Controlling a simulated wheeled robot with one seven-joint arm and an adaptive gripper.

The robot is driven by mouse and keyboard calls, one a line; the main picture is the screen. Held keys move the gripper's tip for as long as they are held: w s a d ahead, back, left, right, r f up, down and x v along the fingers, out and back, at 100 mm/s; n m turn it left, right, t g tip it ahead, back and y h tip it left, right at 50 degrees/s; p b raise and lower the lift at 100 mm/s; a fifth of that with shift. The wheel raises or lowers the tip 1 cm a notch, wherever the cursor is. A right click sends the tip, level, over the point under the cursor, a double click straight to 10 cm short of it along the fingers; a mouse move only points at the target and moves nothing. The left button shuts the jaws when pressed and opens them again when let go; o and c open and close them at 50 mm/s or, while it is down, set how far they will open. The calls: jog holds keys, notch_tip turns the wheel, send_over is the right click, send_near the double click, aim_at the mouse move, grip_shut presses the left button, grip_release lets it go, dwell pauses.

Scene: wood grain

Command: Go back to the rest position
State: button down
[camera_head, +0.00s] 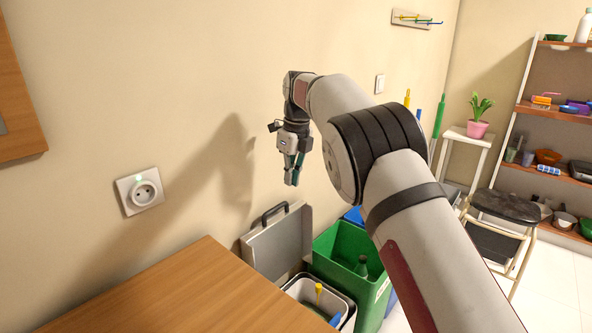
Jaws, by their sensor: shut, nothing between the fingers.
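My gripper (291,178) hangs at the end of my arm in the middle of the head view, pointing down. Its fingers are shut with nothing between them. It is in the air in front of the beige wall, apart from the table and the bins below it. My arm reaches in from the lower right and bends down at the wrist.
A wooden table (190,295) fills the lower left. Beyond it stand a grey case (277,243), a green bin (335,268) holding a bottle, and a white bin (342,302). A stool (507,207), plant (478,118) and shelf (565,114) stand right.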

jog(key=s+d+r+n, duration=0.5)
jog(key=s+d+r, duration=0.3)
jog(key=d+r, duration=0.3)
jog(key=s+d+r+n, duration=0.2)
jog(key=s+d+n, duration=0.15)
jog(key=s, duration=0.35)
jog(key=s+d+r+n, duration=0.2)
jog(key=s+d+r, duration=0.1)
jog(key=s+d, duration=0.25)
jog(key=s+d+f+n, duration=0.15)
jog(key=s+n, duration=0.25)
jog(key=s, duration=0.5)
jog(key=s+d+f+n, duration=0.1)
jog(key=s+d+n, duration=0.2)
jog(key=s, duration=0.6)
jog(key=s+d+f+n+h, duration=0.1)
jog(key=s+d+f+n, duration=0.1)
jog(key=s+f+n, duration=0.45)
jog(key=s+d+f+n, duration=0.1)
jog(key=s+f, duration=0.2)
jog(key=s, duration=0.7)
notch_tip(320, 180, up, 20)
jog(key=t+p, duration=0.3)
jog(key=p, duration=1.4)
jog(key=shift+w+a+p, duration=0.2)
jog(key=shift+w+p, duration=0.2)
jog(key=shift+w, duration=0.05)
jog(key=shift+w, duration=0.15)
